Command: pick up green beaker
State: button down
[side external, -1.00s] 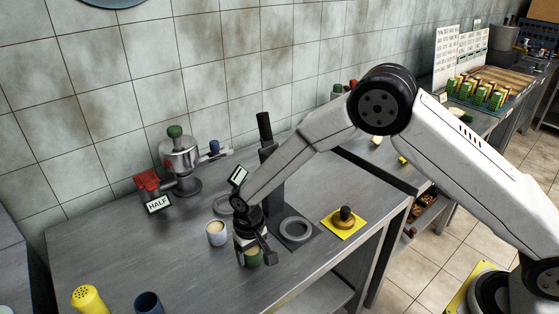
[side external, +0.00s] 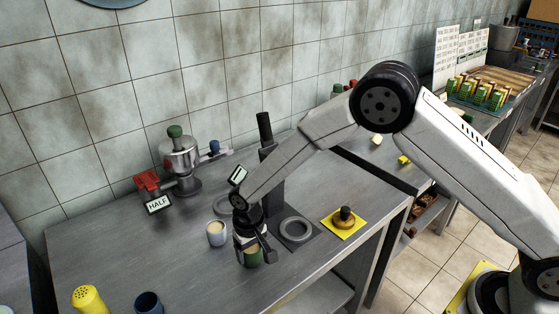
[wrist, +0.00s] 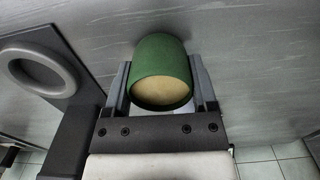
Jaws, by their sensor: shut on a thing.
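The green beaker (wrist: 160,60) is between the two fingers of my gripper (wrist: 162,88) in the wrist view, and its open mouth shows a pale tan content. My gripper is shut on it, with one finger on each side. In the side external view the green beaker (side external: 255,257) is partly hidden behind my gripper (side external: 256,248). It is at or just above the steel table near the front; I cannot tell whether it touches the table.
A white cup (side external: 216,234) stands close to the left of my gripper. A black stand with a grey ring (side external: 296,229) is close on the right. A yellow pad (side external: 341,229) lies farther right. A blue cup (side external: 149,303) and yellow shaker (side external: 88,299) stand front left.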

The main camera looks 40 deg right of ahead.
jog(key=shift+r, duration=0.9)
jog(key=shift+r, duration=2.3)
